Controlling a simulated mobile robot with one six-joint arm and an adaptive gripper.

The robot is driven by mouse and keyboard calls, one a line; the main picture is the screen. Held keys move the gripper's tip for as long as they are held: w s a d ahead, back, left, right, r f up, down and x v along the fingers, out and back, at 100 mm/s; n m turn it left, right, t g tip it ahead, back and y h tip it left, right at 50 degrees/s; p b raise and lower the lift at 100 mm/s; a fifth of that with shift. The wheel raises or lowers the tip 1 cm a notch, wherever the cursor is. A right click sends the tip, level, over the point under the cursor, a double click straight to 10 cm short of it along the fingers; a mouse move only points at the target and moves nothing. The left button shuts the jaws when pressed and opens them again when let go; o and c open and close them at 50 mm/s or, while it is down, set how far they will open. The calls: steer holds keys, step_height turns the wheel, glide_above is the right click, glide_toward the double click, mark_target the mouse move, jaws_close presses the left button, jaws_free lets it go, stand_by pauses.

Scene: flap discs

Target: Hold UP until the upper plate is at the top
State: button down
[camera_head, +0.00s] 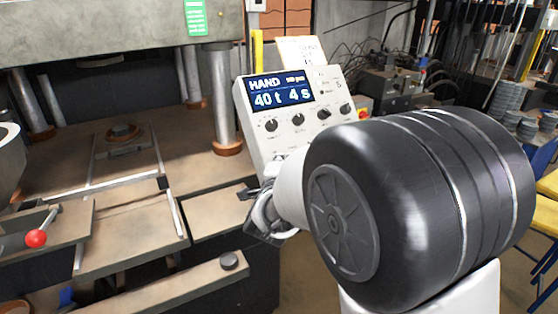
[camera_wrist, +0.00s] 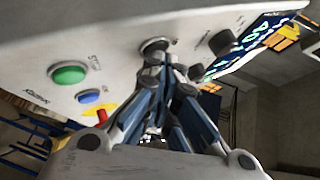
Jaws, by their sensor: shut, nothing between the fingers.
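The grey control panel (camera_head: 291,142) has a blue display (camera_head: 280,93) reading "HAND", "40 t" and "4 s", above a row of dark round controls. The upper plate (camera_head: 120,28) is the heavy grey block at the top left, well above the brown press bed (camera_head: 85,185). My gripper (camera_wrist: 165,65) is shut and empty, its fingertips at a dark round button (camera_wrist: 156,45) on the panel. I cannot tell whether they touch or press it, and I cannot read its label. In the head view my gripper (camera_head: 264,212) is partly hidden by my arm at the panel's lower edge.
In the wrist view, a green button (camera_wrist: 69,73), a blue button (camera_wrist: 88,96) and a red-and-yellow control (camera_wrist: 100,112) lie left of the fingers. Steel columns (camera_head: 222,95) stand beside the bed. A red-knobbed lever (camera_head: 37,237) is at the lower left.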

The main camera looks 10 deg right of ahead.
stand_by(0.8)
steer(key=shift+s+d+r, duration=0.2)
steer(key=shift+s+r, duration=0.35)
steer(key=shift+s, duration=0.05)
steer(key=s+r, duration=0.1)
steer(key=s, duration=0.1)
steer(key=s+d+r, duration=0.1)
steer(key=r, duration=0.1)
steer(key=shift+s+r+p, duration=0.1)
steer(key=shift+s+p, duration=0.25)
